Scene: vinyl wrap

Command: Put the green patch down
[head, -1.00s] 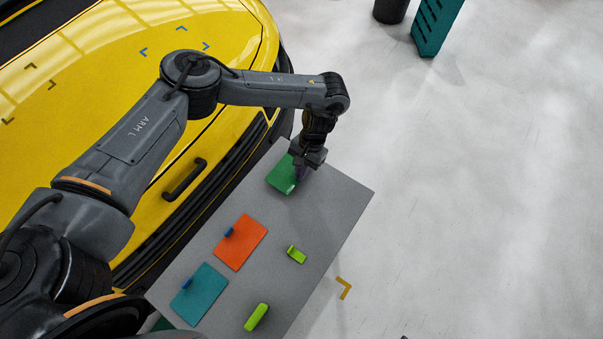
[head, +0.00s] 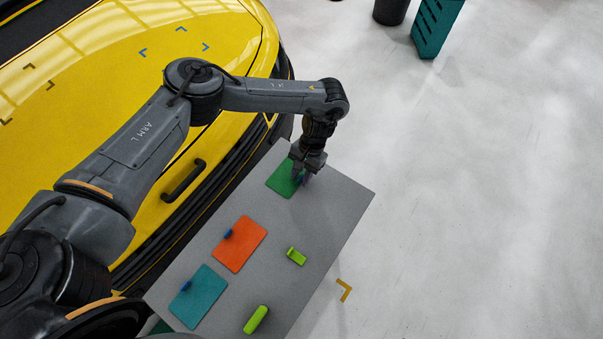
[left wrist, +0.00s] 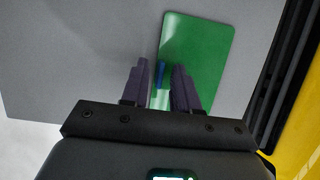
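The green patch (head: 281,178) lies on the far end of the grey table (head: 330,210), by the yellow car. It looks flat on the top. My left gripper (head: 301,178) is over its right edge, pointing down. In the left wrist view the green patch (left wrist: 205,55) shows with a blue tab (left wrist: 160,75) on its left edge. The fingers of my left gripper (left wrist: 161,82) stand apart on both sides of the tab, with a gap beside it. My right gripper is not in view.
An orange patch (head: 239,244) and a teal patch (head: 199,296), each with a blue tab, lie nearer on the table. Two lime-green tools (head: 297,256) (head: 256,319) lie to their right. The yellow car (head: 120,60) borders the table's left side.

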